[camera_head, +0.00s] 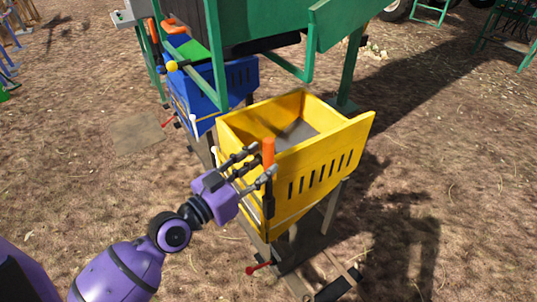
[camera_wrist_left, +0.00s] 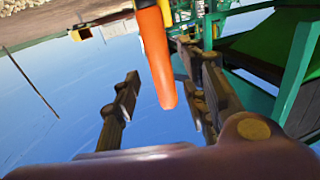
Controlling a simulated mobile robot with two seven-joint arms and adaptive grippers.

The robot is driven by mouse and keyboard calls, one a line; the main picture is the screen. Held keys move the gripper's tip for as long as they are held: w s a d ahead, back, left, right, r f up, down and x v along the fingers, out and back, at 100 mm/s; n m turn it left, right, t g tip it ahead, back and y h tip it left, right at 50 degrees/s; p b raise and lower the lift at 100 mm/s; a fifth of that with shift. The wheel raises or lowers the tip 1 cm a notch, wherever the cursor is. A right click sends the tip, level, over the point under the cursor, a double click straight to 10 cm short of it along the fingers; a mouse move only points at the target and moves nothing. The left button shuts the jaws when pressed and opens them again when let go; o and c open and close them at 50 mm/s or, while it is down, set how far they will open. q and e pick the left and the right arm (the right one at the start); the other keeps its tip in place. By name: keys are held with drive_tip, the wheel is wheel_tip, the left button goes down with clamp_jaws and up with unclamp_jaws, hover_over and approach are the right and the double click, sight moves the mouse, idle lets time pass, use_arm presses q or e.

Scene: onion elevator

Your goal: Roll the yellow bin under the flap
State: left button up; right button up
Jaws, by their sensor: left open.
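The yellow bin (camera_head: 320,163) stands on legs on a low base, its open top facing up, beside the green machine. An upright orange handle (camera_head: 268,151) is at its near left corner. My left gripper (camera_head: 258,166) is open at that handle, with its fingers spread to either side. In the left wrist view the orange handle (camera_wrist_left: 158,55) shows between the open fingers, not visibly clamped. A green panel (camera_head: 340,22), which may be the flap, slants out from the machine above and behind the bin. My right gripper is out of view.
A blue bin (camera_head: 195,100) with orange handles stands behind and left, under the green frame (camera_head: 217,55). A red-knobbed lever (camera_head: 257,267) sticks out low at the yellow bin's base. Bare, straw-strewn ground lies open to the right and front.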

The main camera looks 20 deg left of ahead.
sight(265, 161)
use_arm(q)
drive_tip(key=x, duration=0.2)
drive_tip(key=shift+w, duration=0.4)
drive_tip(key=shift+w+d+p, duration=0.35)
drive_tip(key=shift+w, duration=0.1)
clamp_jaws()
drive_tip(key=shift+f, duration=0.1)
